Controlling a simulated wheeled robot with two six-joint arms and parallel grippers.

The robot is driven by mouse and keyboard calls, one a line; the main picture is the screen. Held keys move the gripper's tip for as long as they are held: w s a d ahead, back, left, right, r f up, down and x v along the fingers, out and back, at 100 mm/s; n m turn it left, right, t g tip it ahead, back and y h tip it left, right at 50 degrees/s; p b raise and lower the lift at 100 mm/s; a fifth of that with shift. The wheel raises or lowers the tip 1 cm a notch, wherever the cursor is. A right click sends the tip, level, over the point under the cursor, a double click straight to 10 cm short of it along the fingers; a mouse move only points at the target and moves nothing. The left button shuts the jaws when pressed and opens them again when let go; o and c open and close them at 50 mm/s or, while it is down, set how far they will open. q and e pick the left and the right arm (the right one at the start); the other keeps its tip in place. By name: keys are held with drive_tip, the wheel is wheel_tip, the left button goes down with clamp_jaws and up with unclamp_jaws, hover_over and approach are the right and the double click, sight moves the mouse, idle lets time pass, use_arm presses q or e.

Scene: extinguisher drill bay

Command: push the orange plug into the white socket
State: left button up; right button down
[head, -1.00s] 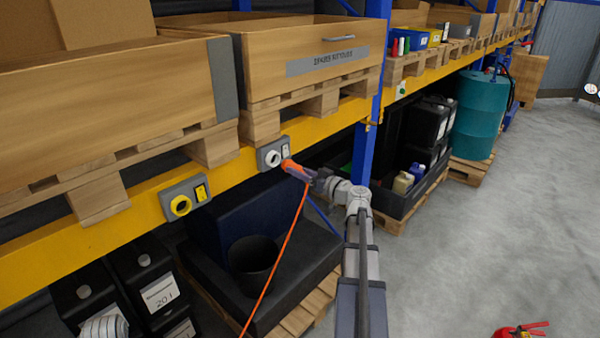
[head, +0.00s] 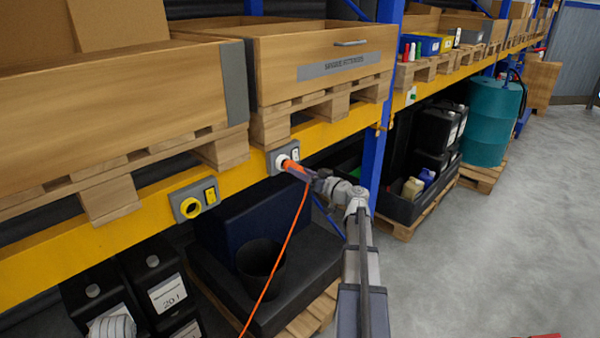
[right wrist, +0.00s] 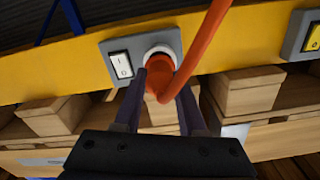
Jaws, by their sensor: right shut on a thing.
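The white socket (head: 281,158) is a round white ring on a grey box fixed to the yellow beam. It also shows in the right wrist view (right wrist: 159,50), partly covered by the plug. The orange plug (head: 294,169) is at the socket's face, with its orange cable hanging down. In the right wrist view the plug (right wrist: 158,76) overlaps the lower part of the ring; I cannot tell how deep it sits. My right gripper (head: 311,177) is shut on the plug, one dark finger on each side. My left gripper is not in view.
A white switch (right wrist: 120,66) is beside the socket on the same box. A second box with a yellow socket (head: 190,207) is on the beam to the left. A wooden crate (head: 320,55) stands above; a black bin (head: 261,262) is below.

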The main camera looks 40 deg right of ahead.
drive_tip(key=shift+w+a, duration=0.1)
drive_tip(key=shift+w, duration=1)
idle(1.0)
drive_tip(key=shift+c, duration=2)
unclamp_jaws()
drive_tip(key=s+d, duration=0.1)
drive_tip(key=s, duration=0.8)
drive_tip(key=shift+d, duration=0.1)
